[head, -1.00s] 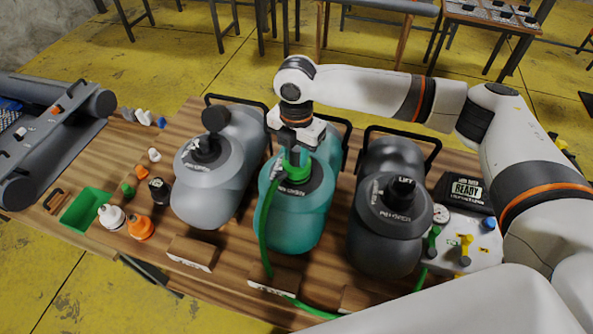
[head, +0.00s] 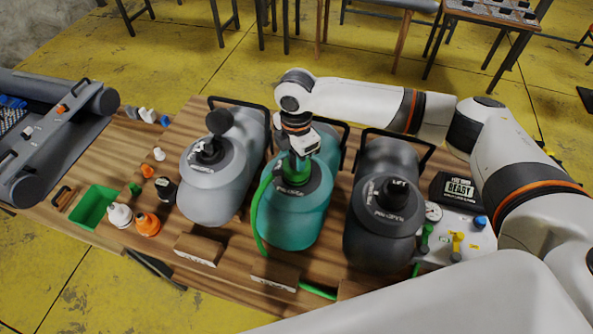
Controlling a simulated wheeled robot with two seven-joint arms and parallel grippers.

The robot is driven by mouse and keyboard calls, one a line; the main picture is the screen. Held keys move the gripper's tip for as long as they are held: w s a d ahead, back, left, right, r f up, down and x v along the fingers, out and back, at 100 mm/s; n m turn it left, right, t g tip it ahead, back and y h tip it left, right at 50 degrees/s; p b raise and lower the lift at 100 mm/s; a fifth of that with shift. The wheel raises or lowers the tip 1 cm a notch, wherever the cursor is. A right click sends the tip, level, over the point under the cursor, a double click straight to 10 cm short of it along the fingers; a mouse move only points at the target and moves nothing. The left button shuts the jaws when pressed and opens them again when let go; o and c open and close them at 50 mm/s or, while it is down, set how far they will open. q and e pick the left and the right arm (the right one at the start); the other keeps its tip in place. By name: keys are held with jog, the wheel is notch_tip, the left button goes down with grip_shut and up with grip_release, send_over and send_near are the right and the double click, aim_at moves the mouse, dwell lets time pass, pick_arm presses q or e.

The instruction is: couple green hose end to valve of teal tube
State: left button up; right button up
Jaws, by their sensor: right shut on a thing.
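The teal tube (head: 292,222) lies in the middle of the table, between a light grey tube and a dark grey one. Its dark valve collar (head: 297,177) faces up. My right gripper (head: 297,158) is directly above that collar, pointing down, shut on the green hose end (head: 296,168). The hose end is upright at the valve; its lower edge meets the collar, but I cannot tell how deep it sits. The green hose (head: 256,215) bends off to the left and runs down over the tube's left side to the table. My left gripper is not in view.
The light grey tube (head: 209,197) and dark grey tube (head: 377,237) stand close on both sides. A pump panel (head: 455,236) with a gauge is at right. A green tray (head: 93,207) and several caps are at left. Wooden blocks (head: 274,276) lie in front.

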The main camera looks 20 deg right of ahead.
jog(key=shift+f+m, duration=0.1)
jog(key=shift+m, duration=0.5)
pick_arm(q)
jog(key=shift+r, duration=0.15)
pick_arm(e)
jog(key=shift+m, duration=0.9)
jog(key=m, duration=0.4)
jog(key=o, duration=1.1)
jog(key=shift+w, duration=0.1)
pick_arm(q)
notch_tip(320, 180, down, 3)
jog(key=b, duration=0.3)
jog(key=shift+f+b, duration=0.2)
jog(key=shift+b, duration=0.2)
pick_arm(e)
notch_tip(320, 180, up, 12)
jog(key=shift+r, duration=0.1)
